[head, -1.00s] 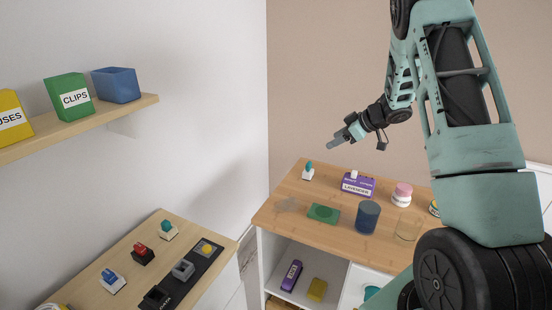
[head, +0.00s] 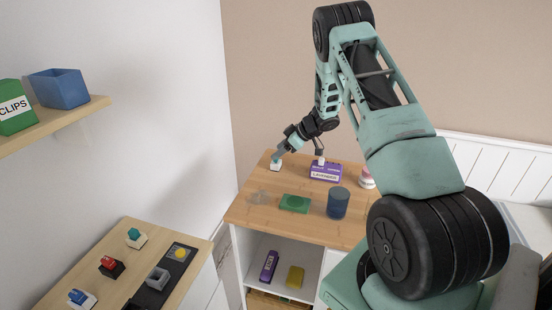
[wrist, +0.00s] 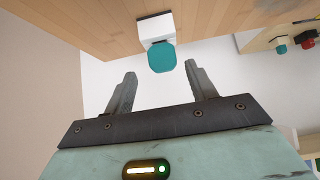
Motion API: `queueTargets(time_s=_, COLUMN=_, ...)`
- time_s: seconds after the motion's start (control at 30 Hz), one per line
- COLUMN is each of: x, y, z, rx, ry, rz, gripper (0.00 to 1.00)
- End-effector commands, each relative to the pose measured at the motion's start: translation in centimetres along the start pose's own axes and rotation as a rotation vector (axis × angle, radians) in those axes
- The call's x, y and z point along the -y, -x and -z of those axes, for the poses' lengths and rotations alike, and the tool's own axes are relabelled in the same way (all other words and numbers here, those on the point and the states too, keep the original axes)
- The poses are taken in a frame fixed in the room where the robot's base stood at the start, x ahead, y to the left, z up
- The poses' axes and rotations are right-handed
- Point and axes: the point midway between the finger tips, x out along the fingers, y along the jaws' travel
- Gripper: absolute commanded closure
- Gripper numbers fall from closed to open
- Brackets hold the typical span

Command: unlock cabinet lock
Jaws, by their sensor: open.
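A small white block with a teal knob (wrist: 162,58), apparently the lock, stands at the back left of the wooden cabinet top (head: 262,214). Its white base (head: 275,167) shows in the head view, with the knob mostly hidden by my gripper. My gripper (wrist: 160,70) is open and empty. In the wrist view its two fingers are spread to either side of the knob, whose end lies about level with the fingertips. I cannot tell whether a finger touches it.
A purple lavender box (head: 325,172), a green block (head: 295,203) and a blue cup (head: 338,203) stand on the cabinet top. Below are open shelves with a purple item (head: 269,266) and a yellow block (head: 295,277). A side desk (head: 95,262) holds teal, red and blue switches.

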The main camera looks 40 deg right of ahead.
Motion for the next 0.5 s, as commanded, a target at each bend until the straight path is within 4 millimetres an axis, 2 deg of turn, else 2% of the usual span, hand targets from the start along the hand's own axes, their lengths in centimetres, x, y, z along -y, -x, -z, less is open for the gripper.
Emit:
queueTargets(time_s=0.13, x=0.2, y=-1.2, z=-0.1, rx=0.000, ry=-0.001, rz=0.002, gripper=0.44)
queueTargets(time_s=0.4, x=0.6, y=-4.8, z=-0.5, rx=0.001, ry=0.001, rz=0.001, gripper=0.44)
queueTargets(time_s=0.5, x=0.6, y=-5.3, z=-0.5, rx=-0.001, ry=0.001, rz=-0.001, gripper=0.44)
